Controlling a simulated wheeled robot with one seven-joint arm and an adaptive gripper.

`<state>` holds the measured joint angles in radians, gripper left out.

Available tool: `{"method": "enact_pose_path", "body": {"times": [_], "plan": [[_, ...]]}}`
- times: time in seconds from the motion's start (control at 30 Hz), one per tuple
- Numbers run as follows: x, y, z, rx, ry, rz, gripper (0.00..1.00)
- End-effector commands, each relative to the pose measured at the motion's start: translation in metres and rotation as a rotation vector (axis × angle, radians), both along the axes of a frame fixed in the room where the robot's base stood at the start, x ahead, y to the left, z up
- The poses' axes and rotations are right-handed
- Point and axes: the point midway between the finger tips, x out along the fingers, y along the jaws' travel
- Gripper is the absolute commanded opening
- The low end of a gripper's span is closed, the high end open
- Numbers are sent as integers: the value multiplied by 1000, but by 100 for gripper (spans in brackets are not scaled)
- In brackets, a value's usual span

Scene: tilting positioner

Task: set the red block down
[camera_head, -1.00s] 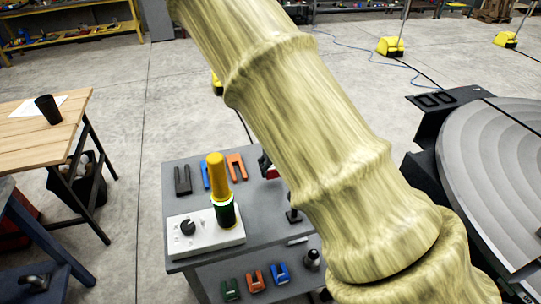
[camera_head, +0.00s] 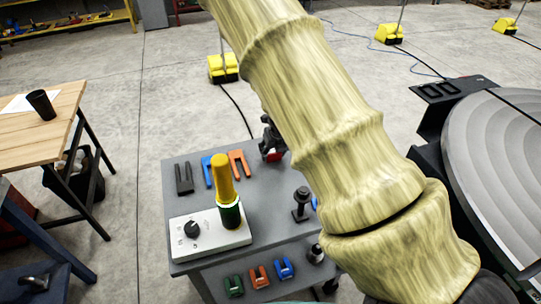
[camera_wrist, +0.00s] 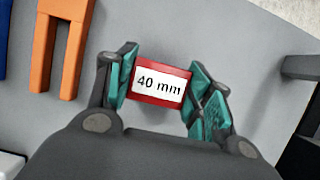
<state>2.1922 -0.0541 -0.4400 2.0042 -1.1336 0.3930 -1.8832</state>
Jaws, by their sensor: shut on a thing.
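In the wrist view, a red block (camera_wrist: 160,97) with a white label reading "40 mm" sits between the teal pads of my gripper (camera_wrist: 160,92). The gripper is shut on it from left and right. The grey table top (camera_wrist: 218,30) is behind and below the block; I cannot tell whether the block touches it. In the head view, the red block (camera_head: 273,155) shows small at the table's far right part, partly hidden by my gripper's dark end (camera_head: 269,135) and my arm.
An orange fork-shaped piece (camera_head: 238,163) lies just left of the block, with blue (camera_head: 207,170) and black (camera_head: 184,179) ones further left. A control box (camera_head: 209,237) with a yellow-topped cylinder stands at the front left. A black post (camera_head: 301,203) stands at the right.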

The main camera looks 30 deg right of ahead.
Motion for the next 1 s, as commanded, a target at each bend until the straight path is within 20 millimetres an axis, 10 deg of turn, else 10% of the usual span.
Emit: {"method": "enact_pose_path", "body": {"times": [0.53,0.57,0.63,1.0], "plan": [[-2,-5,-17,-2,-3,-8,0],[-3,-5,-18,-1,-1,-8,55],[-2,-5,-18,-2,-1,-7,68],[-2,-4,-17,-1,-2,-7,73]]}}
